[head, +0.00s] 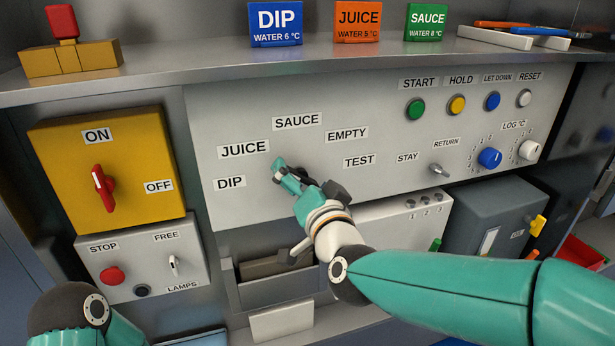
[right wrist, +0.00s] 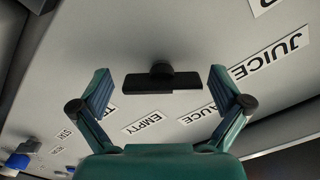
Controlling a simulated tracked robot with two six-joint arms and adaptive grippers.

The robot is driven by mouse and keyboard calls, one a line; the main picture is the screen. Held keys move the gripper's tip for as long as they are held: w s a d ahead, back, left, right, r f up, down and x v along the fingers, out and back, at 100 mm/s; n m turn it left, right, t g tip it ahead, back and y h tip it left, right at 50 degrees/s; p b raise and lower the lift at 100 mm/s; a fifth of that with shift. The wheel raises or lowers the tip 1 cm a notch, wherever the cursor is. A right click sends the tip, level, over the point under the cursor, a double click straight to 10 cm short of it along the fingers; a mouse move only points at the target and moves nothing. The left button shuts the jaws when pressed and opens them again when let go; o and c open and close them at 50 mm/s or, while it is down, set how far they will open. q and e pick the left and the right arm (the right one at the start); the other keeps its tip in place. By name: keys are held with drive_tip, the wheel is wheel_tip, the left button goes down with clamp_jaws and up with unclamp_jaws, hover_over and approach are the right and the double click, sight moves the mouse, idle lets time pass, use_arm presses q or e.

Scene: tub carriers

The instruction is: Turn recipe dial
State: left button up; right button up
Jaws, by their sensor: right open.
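The recipe dial (right wrist: 162,82) is a dark bar-shaped knob on the light grey panel (head: 235,110). Labels DIP (head: 230,183), JUICE (head: 243,149), SAUCE (head: 297,121), EMPTY (head: 346,135) and TEST (head: 359,160) are spread around it. My right gripper (head: 303,180) is in front of the dial and mostly hides it in the head view. In the right wrist view my right gripper (right wrist: 159,88) is open, with one teal finger beyond each end of the bar and a gap on both sides. My left gripper is out of view; only part of my left arm shows.
A yellow box with a red ON/OFF switch (head: 104,187) is at left, above a STOP button (head: 111,276). Colored buttons, a RETURN toggle (head: 440,170) and a blue knob (head: 490,158) are at right. Colored cards, including DIP (head: 276,22), stand on the shelf above.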

drive_tip(key=shift+w, duration=0.1)
drive_tip(key=c, duration=1.1)
drive_tip(key=shift+f+m+b, duration=0.2)
drive_tip(key=shift+m+b, duration=0.3)
drive_tip(key=shift+b, duration=0.4)
drive_tip(key=shift+c, duration=0.2)
drive_tip(key=shift+r, duration=0.15)
drive_tip(key=o, duration=1.1)
drive_tip(key=shift+o, duration=0.2)
